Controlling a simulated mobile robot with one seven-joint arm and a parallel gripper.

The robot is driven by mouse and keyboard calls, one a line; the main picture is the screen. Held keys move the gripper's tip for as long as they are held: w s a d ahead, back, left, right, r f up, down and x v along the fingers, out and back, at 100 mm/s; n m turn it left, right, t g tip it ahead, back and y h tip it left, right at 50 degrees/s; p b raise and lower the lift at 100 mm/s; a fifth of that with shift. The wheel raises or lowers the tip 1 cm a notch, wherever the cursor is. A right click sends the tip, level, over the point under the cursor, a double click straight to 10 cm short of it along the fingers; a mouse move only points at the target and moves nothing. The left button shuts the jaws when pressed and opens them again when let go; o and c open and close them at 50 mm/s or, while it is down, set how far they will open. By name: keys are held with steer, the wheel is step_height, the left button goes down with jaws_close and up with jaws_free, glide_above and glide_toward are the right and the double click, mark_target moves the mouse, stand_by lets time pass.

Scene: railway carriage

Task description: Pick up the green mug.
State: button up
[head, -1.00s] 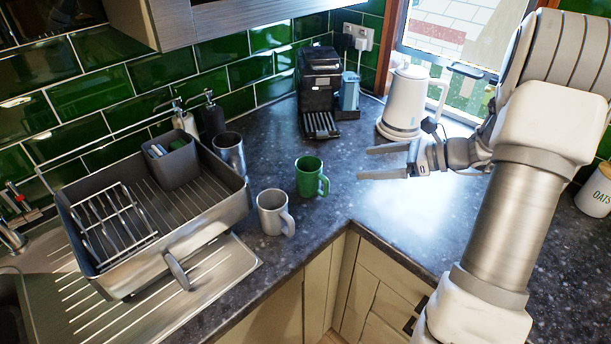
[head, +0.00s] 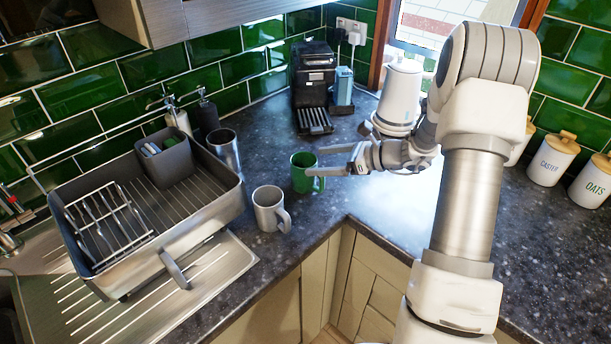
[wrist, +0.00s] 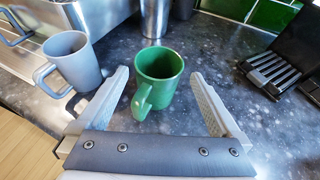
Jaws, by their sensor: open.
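The green mug (head: 303,172) stands upright on the dark speckled worktop, in the middle of the head view. In the wrist view the green mug (wrist: 158,78) shows just ahead of and between the two fingers, its handle pointing towards my gripper. My gripper (head: 318,161) is open and empty, to the right of the mug in the head view, with its fingertips close to the handle side. In the wrist view my open gripper (wrist: 160,85) has one finger on each side of the mug. I cannot tell whether either finger touches it.
A grey mug (head: 268,210) stands close to the green mug, nearer the counter edge. A metal cup (head: 224,150) stands beside the dish rack (head: 200,222). A black coffee machine (head: 313,75) and white kettle (head: 400,95) stand behind.

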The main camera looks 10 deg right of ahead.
mark_target(293, 162)
steer(key=x, duration=0.5)
steer(key=shift+a+r, duration=0.1)
steer(key=c, duration=1.5)
